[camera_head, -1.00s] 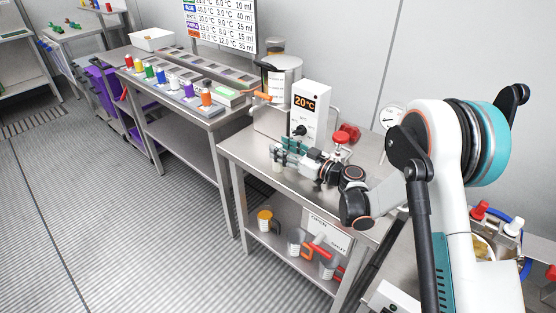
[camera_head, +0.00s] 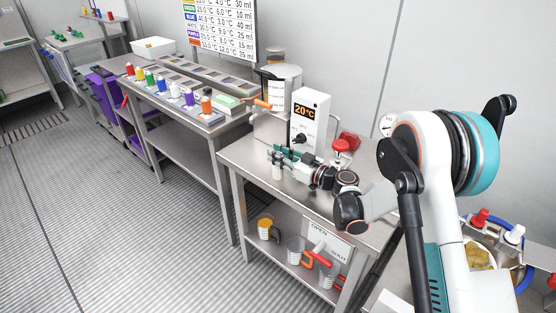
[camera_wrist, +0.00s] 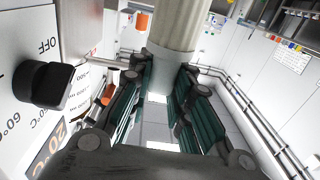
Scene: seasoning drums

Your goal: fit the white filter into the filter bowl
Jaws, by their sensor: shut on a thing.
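My gripper (camera_head: 282,153) is over the left part of the steel bench, in front of the white 20 °C control box. Its teal fingers are shut on a pale, off-white cylinder, which looks like the white filter (camera_head: 277,172). In the wrist view the filter (camera_wrist: 176,28) stands out between the fingertips of my gripper (camera_wrist: 165,72). In the head view its lower end hangs just below the fingers. I cannot pick out the filter bowl with certainty in either view.
The control box (camera_head: 309,118) with its black knob stands close behind my gripper. Red valve handles (camera_head: 343,143) are to the right. Clear jugs (camera_head: 296,249) stand on the shelf below. The bench (camera_head: 238,153) is bare at its left front.

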